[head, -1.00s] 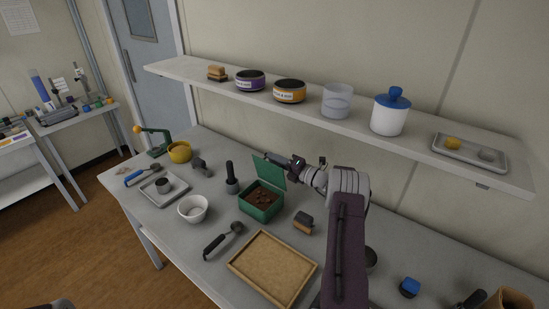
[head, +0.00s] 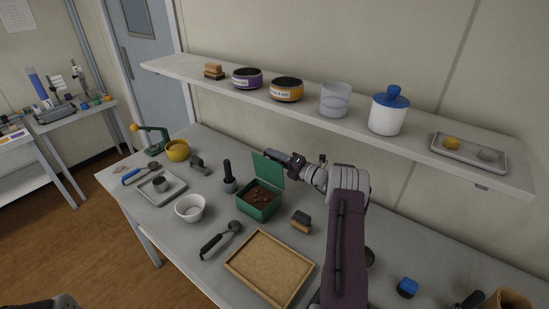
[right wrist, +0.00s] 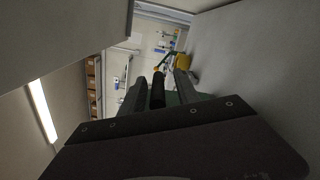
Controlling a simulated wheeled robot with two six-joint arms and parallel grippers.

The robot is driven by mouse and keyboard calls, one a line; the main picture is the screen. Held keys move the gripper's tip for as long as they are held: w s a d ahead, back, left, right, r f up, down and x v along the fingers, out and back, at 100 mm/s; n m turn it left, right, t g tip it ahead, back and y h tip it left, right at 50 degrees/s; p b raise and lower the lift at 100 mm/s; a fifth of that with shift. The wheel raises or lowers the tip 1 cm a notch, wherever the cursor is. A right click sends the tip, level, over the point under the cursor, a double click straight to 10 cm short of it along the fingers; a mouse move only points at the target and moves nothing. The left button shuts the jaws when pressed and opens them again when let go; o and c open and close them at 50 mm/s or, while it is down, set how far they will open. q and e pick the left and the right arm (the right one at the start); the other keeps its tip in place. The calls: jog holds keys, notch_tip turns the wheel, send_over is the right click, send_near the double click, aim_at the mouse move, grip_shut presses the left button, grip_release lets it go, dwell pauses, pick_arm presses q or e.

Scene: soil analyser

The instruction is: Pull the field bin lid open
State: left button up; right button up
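The green field bin (head: 258,209) stands on the bench with dark soil inside. Its green lid (head: 269,170) is hinged up at the back and stands open, roughly upright. My right gripper (head: 271,154) is at the lid's upper back edge, on the wall side; whether it touches the lid is unclear. In the right wrist view the two fingers of the right gripper (right wrist: 160,88) are apart, with a dark upright handle seen between them and a dull green surface low behind. My left gripper is not in view.
A black-handled tool (head: 228,176) stands left of the bin. A white bowl (head: 190,208), a scoop (head: 221,238), a brush (head: 302,221) and a cork-coloured tray (head: 269,267) lie around its front. A loaded shelf (head: 225,86) hangs above my right arm.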

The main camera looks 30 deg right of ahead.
jog(key=b+v, duration=0.1)
jog(key=v, duration=0.8)
dwell(0.4)
